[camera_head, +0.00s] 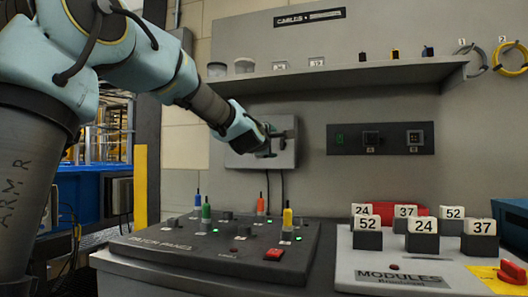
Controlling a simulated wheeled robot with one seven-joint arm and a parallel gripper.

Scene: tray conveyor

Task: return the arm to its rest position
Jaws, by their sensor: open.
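My arm reaches in from the left of the head view. My gripper (274,140) is up in the air in front of a grey wall box (258,158), above the back of the patch panel (215,250). The gripper is small and seen from the side, and its jaws look empty. I cannot tell whether it touches the wall box. Nothing of the panel is in contact with it.
The patch panel carries upright blue, green, orange and yellow plugs. At right, a modules board (395,272) holds several numbered blocks (422,243). A shelf (340,77) runs along the wall above the gripper. Coiled cables (510,58) hang at far right.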

